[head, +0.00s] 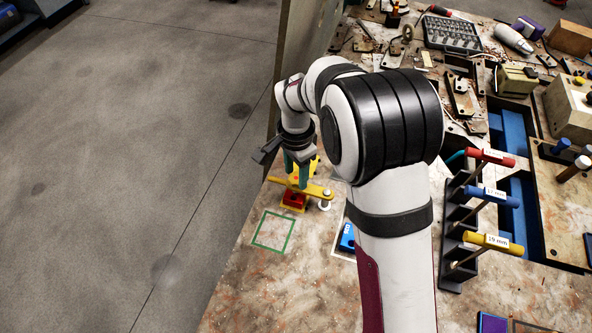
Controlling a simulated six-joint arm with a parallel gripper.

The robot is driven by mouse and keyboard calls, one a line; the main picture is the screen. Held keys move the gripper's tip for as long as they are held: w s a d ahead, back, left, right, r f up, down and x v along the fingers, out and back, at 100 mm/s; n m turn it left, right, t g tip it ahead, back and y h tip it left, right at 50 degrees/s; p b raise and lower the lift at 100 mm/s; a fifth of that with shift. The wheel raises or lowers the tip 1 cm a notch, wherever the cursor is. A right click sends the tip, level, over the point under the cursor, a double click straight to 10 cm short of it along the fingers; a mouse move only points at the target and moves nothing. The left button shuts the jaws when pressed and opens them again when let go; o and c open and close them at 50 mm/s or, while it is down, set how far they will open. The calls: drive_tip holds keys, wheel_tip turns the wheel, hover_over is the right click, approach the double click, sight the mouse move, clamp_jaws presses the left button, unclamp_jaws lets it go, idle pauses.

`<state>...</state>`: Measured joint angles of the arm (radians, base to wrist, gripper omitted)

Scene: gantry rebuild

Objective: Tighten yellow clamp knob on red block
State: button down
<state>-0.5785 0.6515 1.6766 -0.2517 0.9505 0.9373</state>
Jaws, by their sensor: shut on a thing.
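A red block (293,201) sits near the left edge of the workbench, under a yellow clamp bar (311,189). The fingers and wrist hide most of the knob. A pale metal post (325,200) stands at the right end of the clamp bar.
A green square outline (273,232) is marked on the bench in front of the clamp. A blue block (347,238) lies to the right, partly behind my arm. A rack holds red, blue and yellow-handled tools (487,241). Clutter fills the back; the front left is clear.

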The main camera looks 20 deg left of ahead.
sight(296, 178)
drive_tip(key=shift+r+m, duration=0.1)
drive_tip(key=shift+m, duration=1)
drive_tip(key=shift+w, duration=0.1)
drive_tip(key=shift+c, duration=2.4)
unclamp_jaws()
wheel_tip(296, 178, up, 16)
